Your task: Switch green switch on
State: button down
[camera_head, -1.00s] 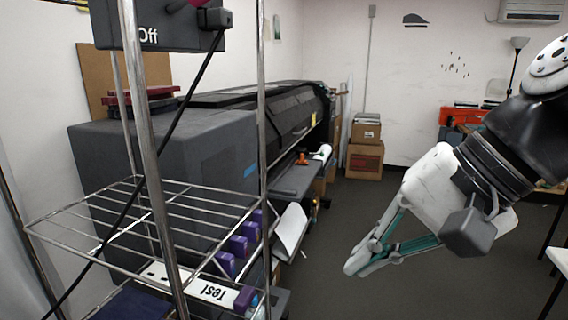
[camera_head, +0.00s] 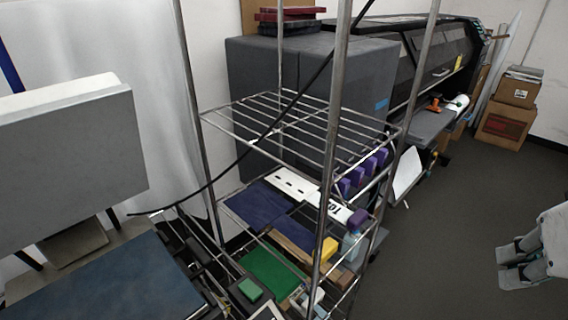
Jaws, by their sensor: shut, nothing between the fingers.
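My gripper (camera_head: 512,264) is at the right edge, low over the dark floor. It is white with teal parts, shut and empty, and well apart from the rack. I cannot make out a green switch for certain. A small green block (camera_head: 250,290) lies low at the bottom centre, beside the rack. A flat green sheet (camera_head: 272,275) lies on a lower shelf of the rack. I cannot tell whether either is part of a switch.
A wire rack (camera_head: 300,118) with metal posts stands in the middle. Purple items (camera_head: 357,178) and a yellow block (camera_head: 329,249) are at its right. A large printer (camera_head: 400,50) stands behind. A grey panel (camera_head: 65,165) is at left. Open floor (camera_head: 440,230) lies right of the rack.

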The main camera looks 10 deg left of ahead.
aim_at(251, 289)
jog(key=u, duration=1.15)
jog(key=k+j+z, duration=0.2)
jog(key=k+j, duration=0.15)
jog(key=k, duration=0.15)
jog(key=i+l+u, duration=0.25)
jog(key=l, duration=0.3)
jog(key=i+l+u, duration=0.15)
jog(key=l, duration=0.15)
